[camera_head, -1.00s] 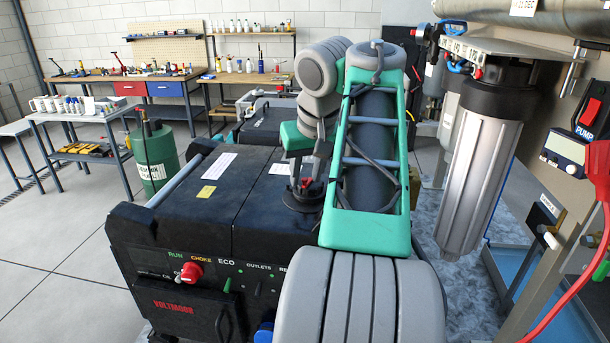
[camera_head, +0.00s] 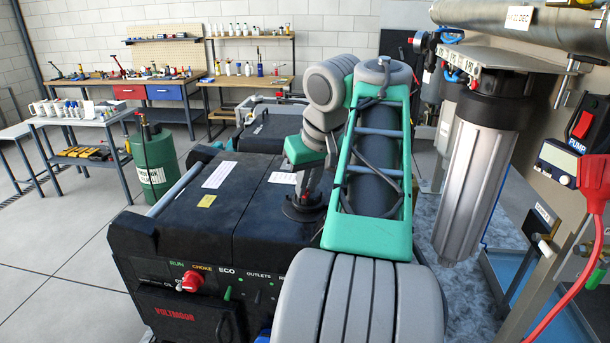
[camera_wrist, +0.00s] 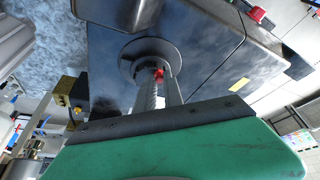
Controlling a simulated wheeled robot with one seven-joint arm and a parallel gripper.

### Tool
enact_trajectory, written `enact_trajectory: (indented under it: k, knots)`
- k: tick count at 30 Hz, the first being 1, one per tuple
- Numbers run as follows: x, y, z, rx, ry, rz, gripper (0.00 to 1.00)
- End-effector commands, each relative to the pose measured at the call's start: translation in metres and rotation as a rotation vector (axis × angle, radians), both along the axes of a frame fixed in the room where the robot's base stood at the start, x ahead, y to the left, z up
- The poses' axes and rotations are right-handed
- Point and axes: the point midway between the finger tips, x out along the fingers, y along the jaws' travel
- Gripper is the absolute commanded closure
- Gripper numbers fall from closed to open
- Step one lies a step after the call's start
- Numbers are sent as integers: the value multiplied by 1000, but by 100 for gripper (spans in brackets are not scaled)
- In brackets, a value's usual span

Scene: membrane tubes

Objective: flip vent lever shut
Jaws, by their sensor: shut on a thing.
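The vent lever is a small red piece (camera_wrist: 159,73) on a round black cap (camera_wrist: 150,58) on top of the black generator. In the head view the cap (camera_head: 304,209) sits near the right part of the generator's top, with the lever mostly hidden by the fingers. My gripper (camera_head: 306,197) points down over the cap. In the wrist view its two fingers (camera_wrist: 160,80) are close together, with the red lever between their tips. The gripper is shut on the lever. Which way the lever lies is hidden.
The generator (camera_head: 215,200) has a red choke knob (camera_head: 190,281) on its front panel. A grey filter housing (camera_head: 474,190) and a pump panel (camera_head: 575,135) stand to the right. A green cylinder (camera_head: 155,165) stands on the floor at left, with open floor before it.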

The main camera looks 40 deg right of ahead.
Motion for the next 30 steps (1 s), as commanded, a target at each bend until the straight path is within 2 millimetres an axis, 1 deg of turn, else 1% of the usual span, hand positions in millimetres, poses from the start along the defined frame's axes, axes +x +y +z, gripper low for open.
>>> enact_trajectory:
  k: [1, 6, 14, 15, 23, 30]
  knots:
    - [-3, -2, 7, 8, 6, 38, 100]
    - [-5, -5, 2, 4, 3, 184, 100]
    - [-5, -4, -1, 2, 2, 198, 100]
    - [-5, -4, -1, 2, 2, 198, 87]
    - [-5, -4, 0, 1, 1, 198, 66]
    - [-5, -4, 0, 1, 1, 197, 66]
